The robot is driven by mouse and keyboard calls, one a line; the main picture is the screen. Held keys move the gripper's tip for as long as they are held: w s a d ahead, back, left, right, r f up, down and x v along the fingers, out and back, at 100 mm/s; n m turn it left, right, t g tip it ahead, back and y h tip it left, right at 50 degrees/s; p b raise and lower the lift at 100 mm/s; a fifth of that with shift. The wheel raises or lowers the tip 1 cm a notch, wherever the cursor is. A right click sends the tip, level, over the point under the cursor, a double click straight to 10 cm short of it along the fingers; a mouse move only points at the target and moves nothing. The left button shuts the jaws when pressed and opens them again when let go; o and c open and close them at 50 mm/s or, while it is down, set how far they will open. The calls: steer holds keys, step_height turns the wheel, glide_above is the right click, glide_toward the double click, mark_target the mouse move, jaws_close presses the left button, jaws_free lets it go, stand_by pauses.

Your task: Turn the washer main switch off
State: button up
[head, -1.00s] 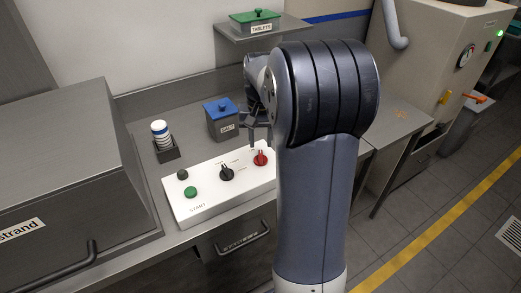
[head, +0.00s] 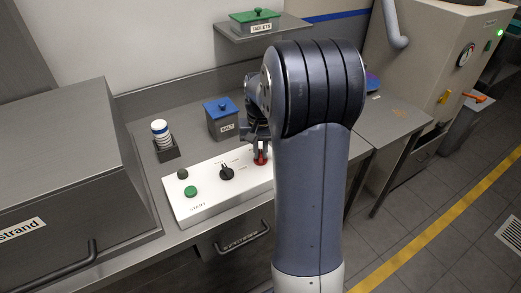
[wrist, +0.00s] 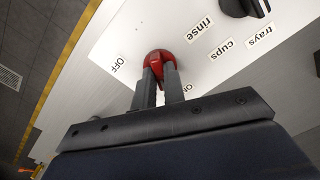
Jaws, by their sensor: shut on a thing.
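The washer's white control panel (head: 205,203) lies on the steel counter. The red main switch (head: 261,158) is at its right end; in the wrist view the red knob (wrist: 159,59) sits between OFF and ON labels. My gripper (wrist: 160,76) is shut on the red knob, one finger on each side, its tips at the knob. In the head view my gripper (head: 261,147) is over the knob, partly hidden by my arm. The OFF label (wrist: 117,65) is left of the knob; the ON label is partly covered by a finger.
A black selector knob (head: 227,173) and a green START button (head: 190,192) are on the same panel. The blue-lidded SALT box (head: 222,122) stands behind it. A black holder with a white-and-blue container (head: 161,133) is at the left.

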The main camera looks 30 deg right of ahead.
jaws_close()
steer(key=shift+m, duration=0.4)
steer(key=m+p, duration=0.1)
steer(key=m, duration=0.4)
steer(key=shift+m, duration=0.3)
steer(key=m, duration=0.5)
steer(key=shift+m, duration=0.4)
steer(key=o, duration=0.6)
jaws_free()
